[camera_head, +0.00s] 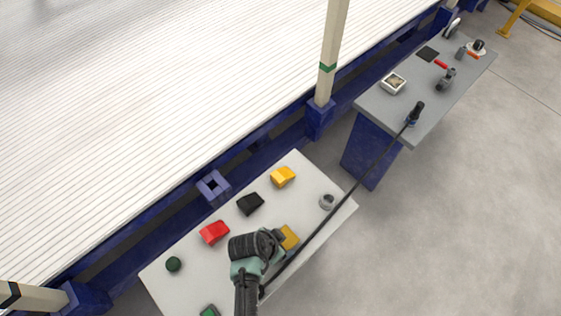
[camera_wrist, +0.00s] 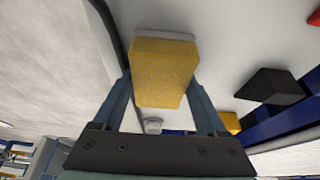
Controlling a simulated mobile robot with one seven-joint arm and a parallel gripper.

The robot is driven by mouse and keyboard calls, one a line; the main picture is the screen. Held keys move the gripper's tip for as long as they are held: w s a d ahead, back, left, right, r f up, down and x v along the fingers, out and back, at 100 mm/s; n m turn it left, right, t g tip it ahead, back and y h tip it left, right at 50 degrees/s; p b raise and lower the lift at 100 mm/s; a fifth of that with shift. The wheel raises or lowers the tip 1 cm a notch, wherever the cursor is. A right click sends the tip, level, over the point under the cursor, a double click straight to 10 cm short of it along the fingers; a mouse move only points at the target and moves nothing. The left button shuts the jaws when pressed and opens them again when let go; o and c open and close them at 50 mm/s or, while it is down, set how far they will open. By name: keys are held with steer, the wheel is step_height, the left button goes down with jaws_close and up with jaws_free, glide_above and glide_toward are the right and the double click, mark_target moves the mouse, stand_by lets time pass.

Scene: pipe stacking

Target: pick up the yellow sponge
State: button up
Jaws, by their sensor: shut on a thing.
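The yellow sponge (camera_wrist: 162,72) is between the two fingers of my gripper (camera_wrist: 160,82) in the wrist view. The fingers are shut on its sides, and a pale layer shows along its far edge. In the head view the sponge (camera_head: 290,237) shows just right of my gripper (camera_head: 279,238), over the near right part of the light table (camera_head: 318,240). My wrist hides part of it there. I cannot tell whether the sponge still touches the table.
On the light table are a red block (camera_head: 214,232), a black block (camera_head: 250,203), a yellow-orange block (camera_head: 283,176), a dark green round thing (camera_head: 173,264) and a grey ring-like part (camera_head: 327,201). A long black rod (camera_head: 345,202) runs beside my gripper to the grey table (camera_head: 440,95).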

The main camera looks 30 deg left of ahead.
steer(key=shift+r, duration=0.1)
step_height(320, 180, up, 10)
steer(key=p, duration=0.3)
steer(key=shift+r, duration=0.15)
